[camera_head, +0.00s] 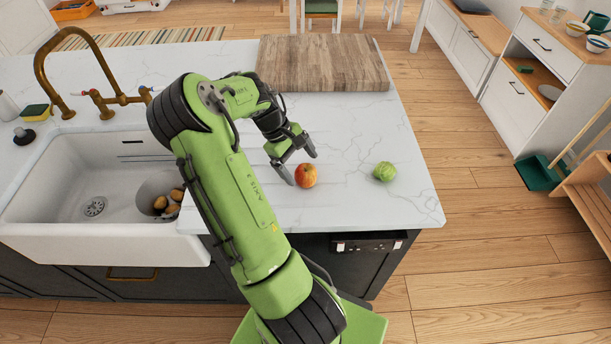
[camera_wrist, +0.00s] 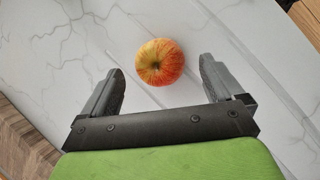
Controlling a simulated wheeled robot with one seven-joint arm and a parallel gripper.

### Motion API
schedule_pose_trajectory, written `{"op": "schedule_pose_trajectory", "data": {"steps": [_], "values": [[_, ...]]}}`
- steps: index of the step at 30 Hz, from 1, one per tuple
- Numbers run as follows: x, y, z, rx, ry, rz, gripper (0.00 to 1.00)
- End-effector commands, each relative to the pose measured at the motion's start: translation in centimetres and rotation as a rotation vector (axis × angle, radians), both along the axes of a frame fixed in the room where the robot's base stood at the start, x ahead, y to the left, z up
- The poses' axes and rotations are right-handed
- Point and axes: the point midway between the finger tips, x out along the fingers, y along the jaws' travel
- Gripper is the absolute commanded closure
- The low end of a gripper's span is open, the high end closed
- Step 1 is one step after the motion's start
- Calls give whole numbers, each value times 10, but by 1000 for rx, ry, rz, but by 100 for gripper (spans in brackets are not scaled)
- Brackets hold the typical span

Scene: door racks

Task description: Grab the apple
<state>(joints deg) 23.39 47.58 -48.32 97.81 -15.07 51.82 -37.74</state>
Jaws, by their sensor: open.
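A red and yellow apple (camera_head: 306,175) sits on the white marble counter (camera_head: 345,130), right of the sink. In the wrist view the apple (camera_wrist: 160,62) lies just beyond the fingertips, roughly centred between them. My gripper (camera_head: 302,167) is open and empty, close to the apple and above the counter. Its two fingers show in the wrist view (camera_wrist: 160,76) on either side, with a gap between them. Whether a finger touches the apple cannot be told.
A green cabbage-like ball (camera_head: 385,171) lies right of the apple. A wooden board (camera_head: 322,63) lies at the back of the counter. The white sink (camera_head: 60,185) with a brass tap (camera_head: 90,75) and a bowl of potatoes (camera_head: 163,190) is at left. Counter around the apple is clear.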

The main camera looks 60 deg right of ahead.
Motion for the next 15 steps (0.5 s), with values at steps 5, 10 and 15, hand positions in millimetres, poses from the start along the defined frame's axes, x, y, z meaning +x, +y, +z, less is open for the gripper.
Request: {"op": "schedule_pose_trajectory", "data": {"steps": [5, 10, 15], "values": [[-12, -2, -25, 2, 1, 0, 6], [-12, -3, -26, 0, 0, 1, 6], [-12, -3, -26, 0, 0, 0, 24]]}}
